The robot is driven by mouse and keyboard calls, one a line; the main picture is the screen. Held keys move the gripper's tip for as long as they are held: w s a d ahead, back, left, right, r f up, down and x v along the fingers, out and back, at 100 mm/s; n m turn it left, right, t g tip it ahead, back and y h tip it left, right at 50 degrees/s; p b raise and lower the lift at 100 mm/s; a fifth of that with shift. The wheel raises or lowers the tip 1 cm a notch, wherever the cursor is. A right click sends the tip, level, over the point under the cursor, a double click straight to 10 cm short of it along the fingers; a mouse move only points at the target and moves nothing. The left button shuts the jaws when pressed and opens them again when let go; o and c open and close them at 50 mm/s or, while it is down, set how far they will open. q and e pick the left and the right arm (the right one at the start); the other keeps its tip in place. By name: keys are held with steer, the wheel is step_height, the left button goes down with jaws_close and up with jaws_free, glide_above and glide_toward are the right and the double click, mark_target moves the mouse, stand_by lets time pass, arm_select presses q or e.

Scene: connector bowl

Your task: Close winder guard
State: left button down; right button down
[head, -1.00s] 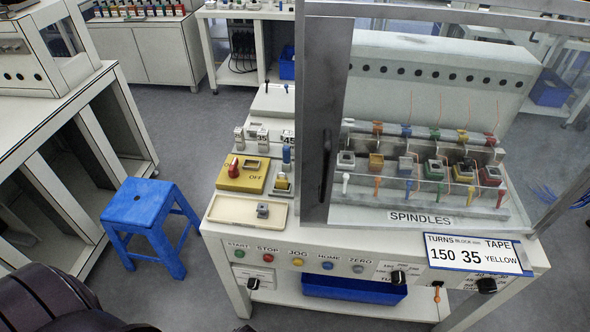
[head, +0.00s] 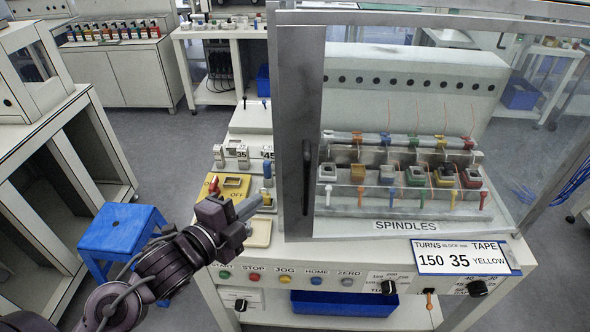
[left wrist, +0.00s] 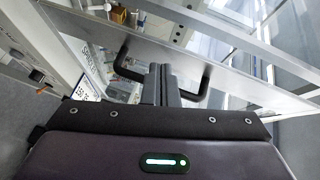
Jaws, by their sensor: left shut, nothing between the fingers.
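The winder guard (head: 297,120) is a clear panel in a grey metal frame, standing in front of the spindle row. I cannot tell whether it is fully shut. Its black upright handle (head: 307,178) is on the left frame post. My left gripper (head: 250,207) is shut and empty, left of the post and low in front of the machine. In the left wrist view, the closed fingers (left wrist: 161,84) point at the guard's black handle (left wrist: 127,62). They cover its middle; its ends show on both sides. I cannot tell whether they touch it. My right gripper is not in view.
Spindles with coloured blocks (head: 415,175) sit behind the panel. A yellow switch box (head: 236,184) and a cream tray (head: 258,235) lie left of the guard. The button panel (head: 300,280) runs along the front. A blue stool (head: 122,228) stands at the left.

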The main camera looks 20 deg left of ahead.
arm_select(q)
steer(key=w+d+r+m+h, duration=0.1)
steer(key=w, duration=0.1)
steer(key=w+d+r+m+h, duration=0.1)
steer(key=w+d+m, duration=0.1)
steer(key=w+d+r+m+h, duration=0.1)
steer(key=w+d+r, duration=0.1)
steer(key=w, duration=0.1)
steer(key=shift+d+t+b, duration=0.15)
steer(key=shift+t+b, duration=0.2)
steer(key=shift+t, duration=0.05)
steer(key=shift+w+d+f, duration=0.15)
steer(key=shift+w+d, duration=0.15)
steer(key=shift+w, duration=0.35)
